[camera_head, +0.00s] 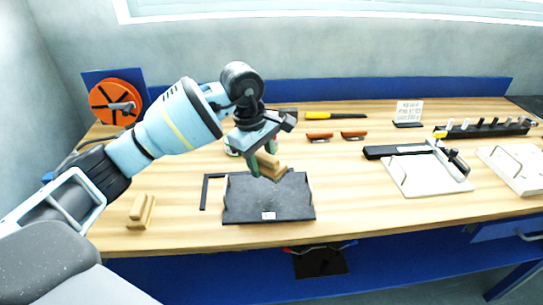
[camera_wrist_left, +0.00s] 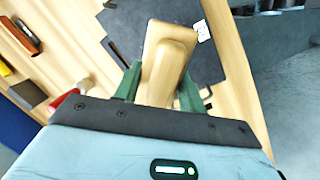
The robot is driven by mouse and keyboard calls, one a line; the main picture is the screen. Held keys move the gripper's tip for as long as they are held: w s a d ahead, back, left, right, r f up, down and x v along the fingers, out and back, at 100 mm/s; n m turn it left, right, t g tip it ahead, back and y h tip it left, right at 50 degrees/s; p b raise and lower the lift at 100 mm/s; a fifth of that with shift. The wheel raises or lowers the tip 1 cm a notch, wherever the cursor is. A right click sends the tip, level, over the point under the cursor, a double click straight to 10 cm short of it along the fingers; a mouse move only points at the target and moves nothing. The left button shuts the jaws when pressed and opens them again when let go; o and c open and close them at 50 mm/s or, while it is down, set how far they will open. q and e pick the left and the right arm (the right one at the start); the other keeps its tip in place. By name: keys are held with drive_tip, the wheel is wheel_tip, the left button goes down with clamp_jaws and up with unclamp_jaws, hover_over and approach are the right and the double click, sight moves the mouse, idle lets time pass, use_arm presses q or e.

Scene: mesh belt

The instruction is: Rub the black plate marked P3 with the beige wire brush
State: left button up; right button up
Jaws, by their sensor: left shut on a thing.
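The black plate (camera_head: 290,203) lies flat on the wooden bench in front of me, with a small white label at its front edge; the label is too small to read. It also shows in the left wrist view (camera_wrist_left: 205,62). My left gripper (camera_head: 262,166) is shut on a beige wooden brush (camera_head: 271,171) over the back part of the plate. The brush (camera_wrist_left: 166,62) fills the space between the green fingers in the left wrist view. Whether its underside touches the plate cannot be told. My right gripper is not in view.
Another beige wooden brush (camera_head: 141,211) lies left of the plate. A black angle piece (camera_head: 206,190) sits at the plate's left edge. Behind are two red-brown items (camera_head: 320,137) and a yellow-handled tool (camera_head: 335,116). A white board with a black clamp (camera_head: 428,175) stands at right.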

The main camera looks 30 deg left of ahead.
use_arm(q)
drive_tip(key=s+a+r+t+h, duration=0.1)
drive_tip(key=s+a+h, duration=0.1)
drive_tip(key=s+a, duration=0.3)
drive_tip(key=shift+s+a+r+t, duration=0.3)
drive_tip(key=shift+a+r, duration=0.1)
drive_tip(key=shift+a, duration=0.25)
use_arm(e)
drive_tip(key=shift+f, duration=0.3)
use_arm(q)
drive_tip(key=shift+b, duration=0.3)
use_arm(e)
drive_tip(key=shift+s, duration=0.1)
